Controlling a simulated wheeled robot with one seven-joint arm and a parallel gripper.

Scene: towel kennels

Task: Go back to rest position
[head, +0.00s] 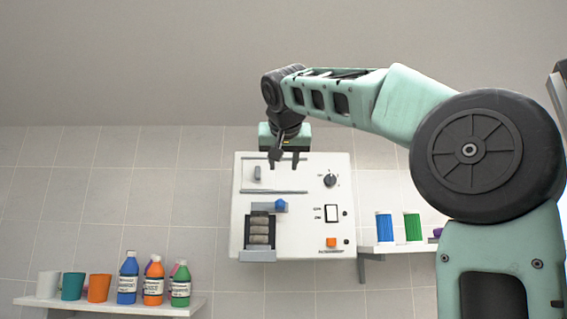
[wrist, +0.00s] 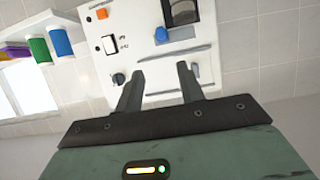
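My gripper (head: 284,160) is in front of the upper part of a white wall-mounted panel (head: 295,235). Its two fingers stand apart with nothing between them. In the wrist view my gripper (wrist: 158,88) points at the panel (wrist: 135,50), and the fingertips lie near a grey slot rail. I cannot tell whether they touch the panel. The panel carries a dark knob (head: 330,180), a rocker switch (head: 331,213), an orange button (head: 331,242) and a blue knob (head: 280,204) above a window with grey rolls (head: 259,230).
A left shelf (head: 110,305) holds white, teal and orange cups and several bottles, including a blue bottle (head: 128,278). A right shelf (head: 400,246) holds a blue cylinder (head: 384,228) and a green cylinder (head: 412,227). The tiled wall left of the panel is clear.

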